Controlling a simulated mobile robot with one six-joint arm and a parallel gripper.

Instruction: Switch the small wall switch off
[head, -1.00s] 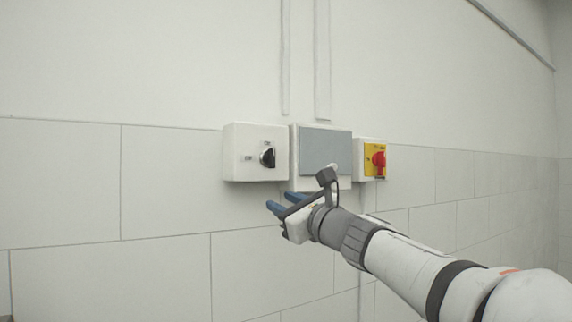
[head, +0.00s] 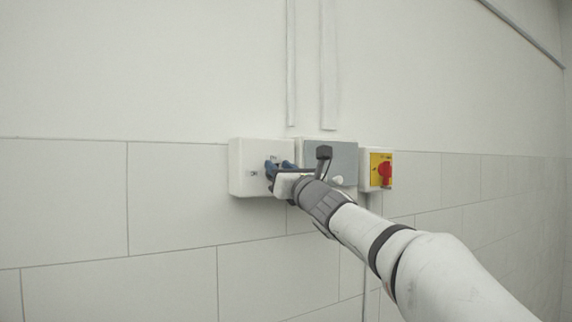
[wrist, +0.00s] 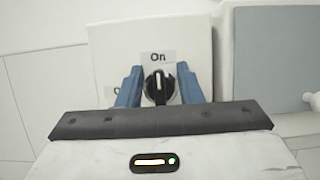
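The small wall switch is a white box (head: 247,170) on the wall, at the left of a row of boxes. Its black rotary knob (wrist: 158,88) shows in the wrist view, with its white mark pointing up at the "On" label (wrist: 158,58). A second label at the knob's left is partly hidden by a finger. My gripper (wrist: 158,86) is open, its two blue fingers on either side of the knob with a gap on each side. In the head view my gripper (head: 279,168) is in front of the box and hides most of the knob.
A box with a grey cover (head: 345,158) is mounted close to the right of the switch box. Farther right is a yellow plate with a red rotary knob (head: 385,173). Conduits (head: 328,70) run up the wall above. The wall to the left is bare.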

